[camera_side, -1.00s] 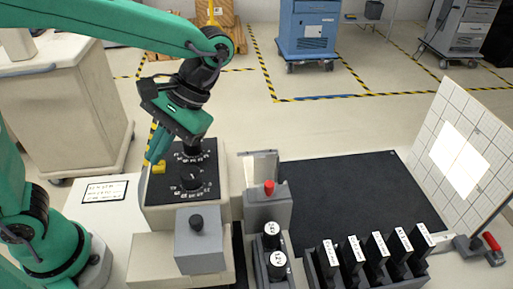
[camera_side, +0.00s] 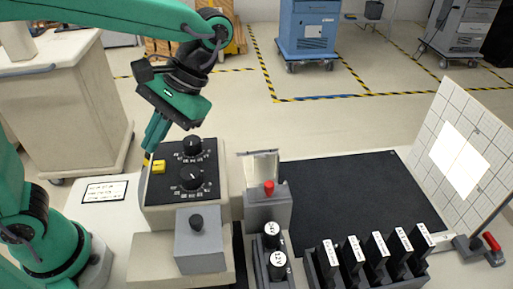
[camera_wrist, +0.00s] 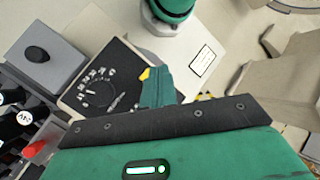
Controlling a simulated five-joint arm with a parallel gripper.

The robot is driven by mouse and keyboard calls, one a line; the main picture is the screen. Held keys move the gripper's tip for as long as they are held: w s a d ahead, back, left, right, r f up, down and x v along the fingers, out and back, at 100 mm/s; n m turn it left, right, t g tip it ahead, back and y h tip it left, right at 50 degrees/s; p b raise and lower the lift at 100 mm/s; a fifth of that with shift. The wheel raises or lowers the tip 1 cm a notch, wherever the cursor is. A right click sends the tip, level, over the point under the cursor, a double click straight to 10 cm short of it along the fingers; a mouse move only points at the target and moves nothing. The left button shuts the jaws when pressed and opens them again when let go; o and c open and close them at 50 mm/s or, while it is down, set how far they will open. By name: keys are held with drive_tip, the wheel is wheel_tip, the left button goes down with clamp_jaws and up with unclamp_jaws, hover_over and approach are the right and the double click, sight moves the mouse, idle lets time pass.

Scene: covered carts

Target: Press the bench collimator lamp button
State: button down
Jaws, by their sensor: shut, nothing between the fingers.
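The yellow button (camera_side: 159,167) sits at the left edge of the black panel (camera_side: 205,161) on a beige console. It is the likely lamp button; its label cannot be read. My gripper (camera_side: 152,146) is shut and empty, its fingertips above and slightly left of the button, apart from it in the side view. In the wrist view, the closed fingers (camera_wrist: 155,88) cover most of the button, and only a yellow corner (camera_wrist: 145,74) shows past the tips. The small upright frame (camera_side: 259,167) behind the red knob looks bright inside.
Two black dials (camera_side: 191,178) share the panel. A grey box with a black knob (camera_side: 197,221) stands in front. A red knob (camera_side: 269,188), several labelled black slides (camera_side: 377,248) and a gridded screen (camera_side: 484,131) with a bright patch stand right. The black mat (camera_side: 345,205) is clear.

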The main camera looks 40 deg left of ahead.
drive_tip(key=shift+r, duration=1.55)
drive_tip(key=shift+r, duration=0.15)
wheel_tip(320, 180, up, 7)
hover_over(162, 162)
idle(0.3)
drive_tip(key=shift+s+f, duration=0.1)
drive_tip(key=shift+f, duration=0.1)
drive_tip(key=a+f+m+t+h, duration=0.2)
drive_tip(key=a+f+t+h, duration=0.1)
drive_tip(key=a+f+t, duration=0.8)
drive_tip(key=shift+s+t, duration=0.35)
drive_tip(key=shift+t, duration=0.25)
drive_tip(key=shift+a+f, duration=0.1)
idle(0.9)
